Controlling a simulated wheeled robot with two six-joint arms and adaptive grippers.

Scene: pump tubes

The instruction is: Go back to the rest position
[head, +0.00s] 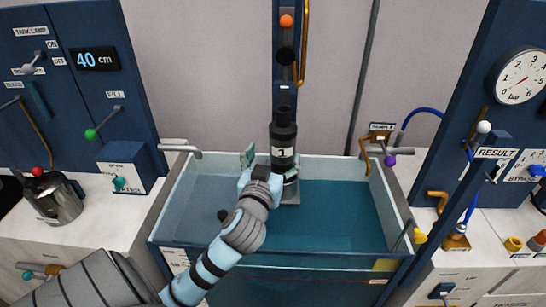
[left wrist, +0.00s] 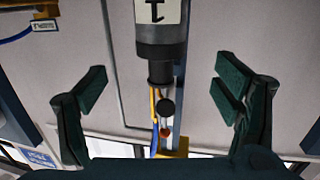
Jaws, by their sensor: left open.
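My left gripper (head: 264,163) is open, with its dark green fingers spread, above the water tank (head: 185,228). It is in front of a dark upright pump tube (head: 284,133) with a white label reading 1. In the left wrist view the open fingers (left wrist: 164,88) have a wide gap with nothing gripped. The labelled tube (left wrist: 161,35) shows beyond that gap, apart from both fingers. In the head view the gripper and wrist hide part of the tube's lower end. My right gripper is not in view.
A blue panel with a 40 cm display (head: 93,59) and a green-tipped lever (head: 92,134) stands left. A metal jug (head: 52,203) is on the left counter. A pressure gauge (head: 521,77) and several coloured fittings are right. A blue post (head: 286,75) rises behind the tank.

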